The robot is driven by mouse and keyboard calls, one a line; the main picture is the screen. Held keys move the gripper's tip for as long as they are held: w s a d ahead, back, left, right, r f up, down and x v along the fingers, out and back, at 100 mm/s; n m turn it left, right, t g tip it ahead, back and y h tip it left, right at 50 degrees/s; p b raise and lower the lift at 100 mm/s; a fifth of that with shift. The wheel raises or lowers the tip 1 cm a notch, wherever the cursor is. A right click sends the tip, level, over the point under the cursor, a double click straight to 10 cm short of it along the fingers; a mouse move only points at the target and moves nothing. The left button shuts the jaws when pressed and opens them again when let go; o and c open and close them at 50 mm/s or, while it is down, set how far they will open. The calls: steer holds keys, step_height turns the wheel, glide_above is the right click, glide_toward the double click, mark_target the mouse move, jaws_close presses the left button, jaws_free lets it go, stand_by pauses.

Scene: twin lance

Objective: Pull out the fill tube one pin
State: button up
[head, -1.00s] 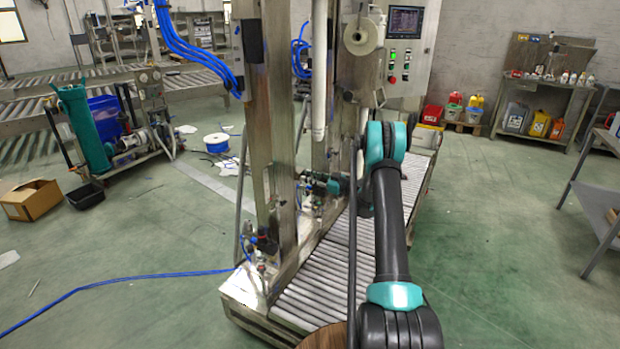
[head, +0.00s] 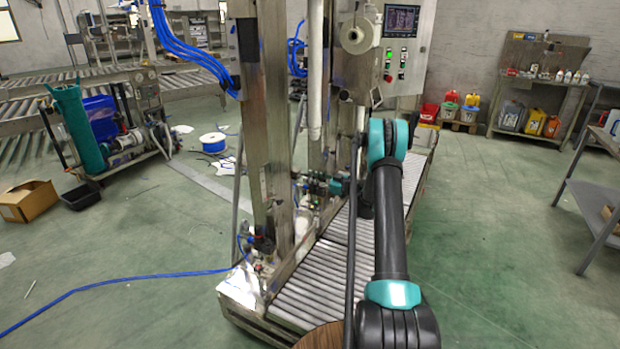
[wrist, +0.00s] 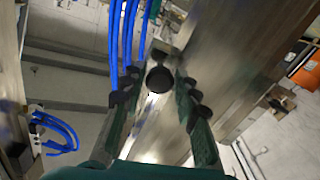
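A round black knob (wrist: 160,79) sits in front of a steel upright in the wrist view. It looks like the head of a pin, but no label shows which tube it belongs to. My gripper (wrist: 158,92) is open, with one dark green finger on each side of the knob and a visible gap on both sides. In the head view my gripper (head: 318,181) is small and low, beside the steel frame of the filling machine (head: 262,130). The knob cannot be made out there. A pale vertical tube (head: 315,70) hangs between the machine's posts.
Blue hoses (wrist: 116,40) run close to the left finger in the wrist view. A roller conveyor (head: 320,270) lies below my arm. A control panel (head: 402,45) stands behind the machine. The green floor to the right is clear up to a grey shelf (head: 590,200).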

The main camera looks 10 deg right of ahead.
steer(key=o, duration=0.3)
steer(key=shift+o, duration=0.2)
steer(key=v, duration=1.2)
steer(key=s+a+r+m+g+h, duration=0.2)
steer(key=s+a+r+m+h, duration=0.1)
steer(key=s+a, duration=0.4)
steer(key=s+a+r+m+g+h, duration=0.3)
steer(key=s+a+r, duration=0.15)
steer(key=s, duration=0.55)
steer(key=s+d+f+m+h, duration=0.1)
steer(key=s+m+h, duration=0.1)
steer(key=s, duration=0.7)
steer(key=s+d+f+m+g+h, duration=0.1)
steer(key=s+f+m+h, duration=0.1)
steer(key=s, duration=0.8)
steer(key=s+d+f+m+h, duration=0.1)
steer(key=s+m+h, duration=0.2)
steer(key=s, duration=0.7)
steer(key=shift+s+d+f+h, duration=0.25)
steer(key=shift+d+h, duration=0.1)
steer(key=shift+h, duration=0.45)
